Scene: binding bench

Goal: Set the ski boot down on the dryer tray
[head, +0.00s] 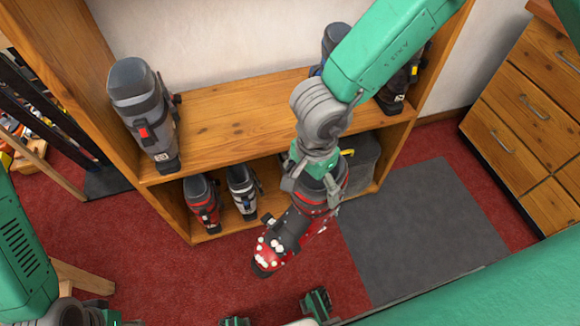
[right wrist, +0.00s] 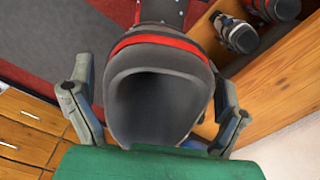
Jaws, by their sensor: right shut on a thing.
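The ski boot (head: 294,228) is dark grey and red with pale spots on its toe. My right gripper (head: 318,178) is shut on its upper cuff and holds it tilted, toe down to the left, in front of the shelf. In the right wrist view the boot's open dark cuff (right wrist: 158,95) sits between the two fingers. A flat grey rectangle (head: 425,230) lies on the red floor right of the boot; I cannot tell whether it is the dryer tray. Parts of my left gripper show at the bottom edge, mostly cut off.
A wooden shelf (head: 235,115) bears a grey boot (head: 143,108) at its upper left and boots behind my right arm. Two smaller boots (head: 203,203) (head: 243,190) and a dark grey box (head: 362,160) stand on the lower level. A wooden drawer cabinet (head: 530,115) stands right.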

